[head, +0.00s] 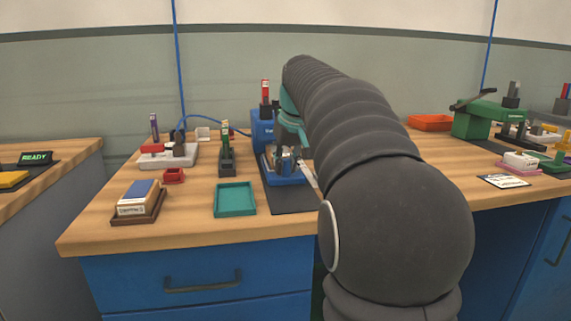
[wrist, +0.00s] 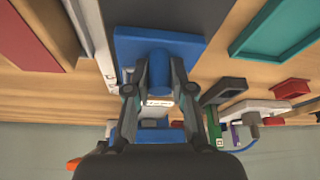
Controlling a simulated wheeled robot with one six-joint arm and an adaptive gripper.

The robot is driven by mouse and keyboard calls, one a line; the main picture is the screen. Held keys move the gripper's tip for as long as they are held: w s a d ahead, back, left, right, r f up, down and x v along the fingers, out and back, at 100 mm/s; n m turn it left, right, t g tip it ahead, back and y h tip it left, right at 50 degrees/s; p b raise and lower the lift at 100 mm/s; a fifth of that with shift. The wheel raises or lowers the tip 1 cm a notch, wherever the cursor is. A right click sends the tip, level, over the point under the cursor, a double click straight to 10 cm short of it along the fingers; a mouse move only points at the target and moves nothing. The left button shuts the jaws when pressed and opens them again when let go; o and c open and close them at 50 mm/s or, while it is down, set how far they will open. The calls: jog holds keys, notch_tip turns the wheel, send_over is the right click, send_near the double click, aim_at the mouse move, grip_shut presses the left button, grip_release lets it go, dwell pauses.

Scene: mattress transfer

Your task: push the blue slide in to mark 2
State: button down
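A blue bench device (head: 262,130) stands near the middle of the table, with its low blue base (head: 285,178) on a dark mat. My gripper (head: 287,160) is lowered over this base. In the wrist view, a rounded blue part (wrist: 158,65), seemingly the slide's knob, lies between the fingertips of my gripper (wrist: 159,72), above a flat blue plate (wrist: 190,32). The fingers flank the knob closely on both sides; I cannot tell whether both press on it. A small white marked strip (wrist: 158,102) shows between the fingers. Its marks and the slide's position are unreadable.
A teal tray (head: 235,199) lies left of the dark mat. A dark stand (head: 227,163), a small red box (head: 173,176) and a grey-white device (head: 182,155) stand farther left. A green device (head: 478,120) is at the right. Bare wood shows between them.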

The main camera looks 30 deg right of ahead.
jog(key=shift+w, duration=0.1)
jog(key=shift+w+d+r+p, duration=0.15)
jog(key=shift+w+p, duration=0.1)
jog(key=shift+p, duration=0.2)
jog(key=shift+w+d+p, duration=0.25)
jog(key=shift+w+p, duration=0.65)
jog(key=shift+w, duration=0.25)
jog(key=c, duration=1)
grip_release()
